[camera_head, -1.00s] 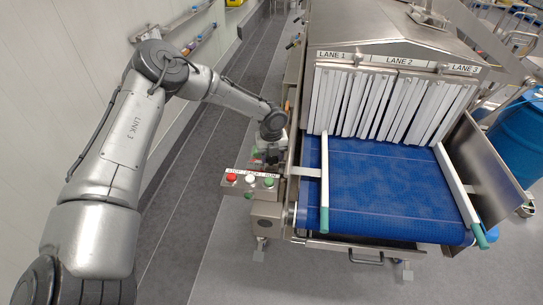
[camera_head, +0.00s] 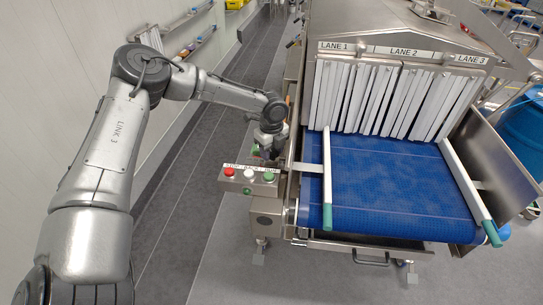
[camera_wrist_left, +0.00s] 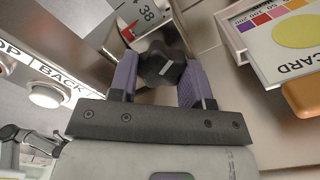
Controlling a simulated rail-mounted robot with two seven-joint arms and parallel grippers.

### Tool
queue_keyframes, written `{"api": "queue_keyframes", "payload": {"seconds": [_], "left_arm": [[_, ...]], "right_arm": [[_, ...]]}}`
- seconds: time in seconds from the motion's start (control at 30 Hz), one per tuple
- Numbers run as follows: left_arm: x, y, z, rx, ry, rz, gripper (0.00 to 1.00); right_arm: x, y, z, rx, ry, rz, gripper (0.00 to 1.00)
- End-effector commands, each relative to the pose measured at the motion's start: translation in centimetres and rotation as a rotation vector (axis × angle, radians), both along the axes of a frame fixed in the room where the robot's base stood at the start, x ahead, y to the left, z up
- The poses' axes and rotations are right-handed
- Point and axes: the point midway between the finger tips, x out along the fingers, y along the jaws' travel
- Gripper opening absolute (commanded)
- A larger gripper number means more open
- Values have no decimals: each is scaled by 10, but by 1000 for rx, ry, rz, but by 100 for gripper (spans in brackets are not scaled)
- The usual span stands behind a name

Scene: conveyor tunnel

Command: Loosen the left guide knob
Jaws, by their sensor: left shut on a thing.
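The black lobed guide knob (camera_wrist_left: 160,65) with a pale mark sits between the two purple finger pads of my left gripper (camera_wrist_left: 158,80) in the left wrist view. The pads close on it from both sides. In the head view my left gripper (camera_head: 268,146) is at the left side of the conveyor, just behind the button box; the knob is hidden there. A scale plate marked 38 (camera_wrist_left: 143,14) lies just beyond the knob. The left guide rail (camera_head: 326,165), with a teal end, runs along the blue belt. My right gripper is not in view.
The button box (camera_head: 249,181) with red, white and green buttons is close in front of the gripper. A card with a yellow disc (camera_wrist_left: 285,38) and an orange block (camera_wrist_left: 303,96) are right of it in the wrist view. White strip curtains (camera_head: 385,98) hang over the belt (camera_head: 385,190).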

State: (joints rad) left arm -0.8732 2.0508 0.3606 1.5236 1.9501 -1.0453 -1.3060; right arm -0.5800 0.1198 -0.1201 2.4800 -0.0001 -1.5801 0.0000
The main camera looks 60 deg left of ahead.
Motion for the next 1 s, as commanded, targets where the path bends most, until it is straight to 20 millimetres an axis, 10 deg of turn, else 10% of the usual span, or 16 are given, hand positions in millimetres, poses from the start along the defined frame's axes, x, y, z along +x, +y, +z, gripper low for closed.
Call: {"api": "queue_keyframes", "payload": {"seconds": [1.0], "left_arm": [[1,0,0,-1,-1,966,21]], "right_arm": [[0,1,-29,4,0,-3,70]]}}
